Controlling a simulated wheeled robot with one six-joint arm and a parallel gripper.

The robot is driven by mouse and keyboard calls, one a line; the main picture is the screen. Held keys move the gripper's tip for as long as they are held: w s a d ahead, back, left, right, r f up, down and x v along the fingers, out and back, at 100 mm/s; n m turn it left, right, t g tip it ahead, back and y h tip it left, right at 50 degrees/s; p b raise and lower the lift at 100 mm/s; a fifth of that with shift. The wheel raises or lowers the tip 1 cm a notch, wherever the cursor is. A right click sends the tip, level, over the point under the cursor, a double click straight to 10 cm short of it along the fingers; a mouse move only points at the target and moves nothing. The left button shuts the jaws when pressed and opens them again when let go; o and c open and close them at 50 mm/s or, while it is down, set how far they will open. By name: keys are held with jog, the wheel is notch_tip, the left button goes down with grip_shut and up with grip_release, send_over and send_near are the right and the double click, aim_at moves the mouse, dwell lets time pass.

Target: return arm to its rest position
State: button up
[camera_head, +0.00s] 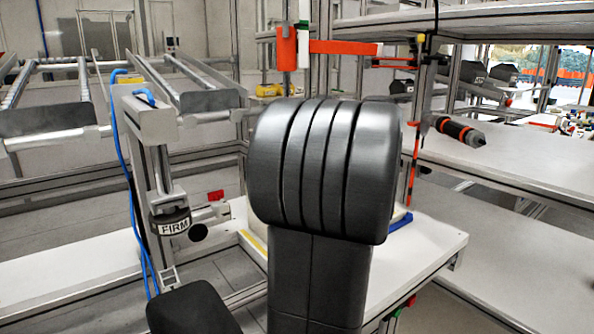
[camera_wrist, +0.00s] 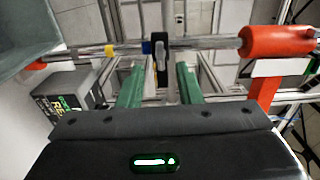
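My gripper (camera_wrist: 158,78) shows in the wrist view. Its two green fingers stand apart, with no object held between them. The dark gripper body with a small green light fills the bottom of that view. In the head view my dark ribbed arm link rises in the middle. The gripper does not show there. A black fitting (camera_wrist: 161,60) on a metal rail (camera_wrist: 205,44) shows between and beyond the fingertips. I cannot tell how far away it is.
An orange cylinder (camera_wrist: 275,43) sits on the rail at right. A dark box (camera_wrist: 66,100) is at left. In the head view, a white workbench (camera_head: 432,245) lies behind my arm, a post with a FIRM label (camera_head: 174,227) stands left, and a shelf (camera_head: 500,22) overhangs at upper right.

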jog(key=w+a+m+p, duration=0.1)
jog(key=m+p, duration=0.3)
jog(key=p, duration=0.2)
jog(key=w+m+p, duration=0.1)
jog(key=m+p, duration=0.3)
jog(key=p, duration=0.2)
jog(key=w+a+m+p, duration=0.1)
jog(key=w+m+p, duration=0.1)
jog(key=m+p, duration=0.2)
jog(key=shift+a+r+p, duration=0.3)
jog(key=shift+a+p, duration=0.05)
jog(key=shift+p, duration=1.15)
jog(key=shift+s+f, duration=0.1)
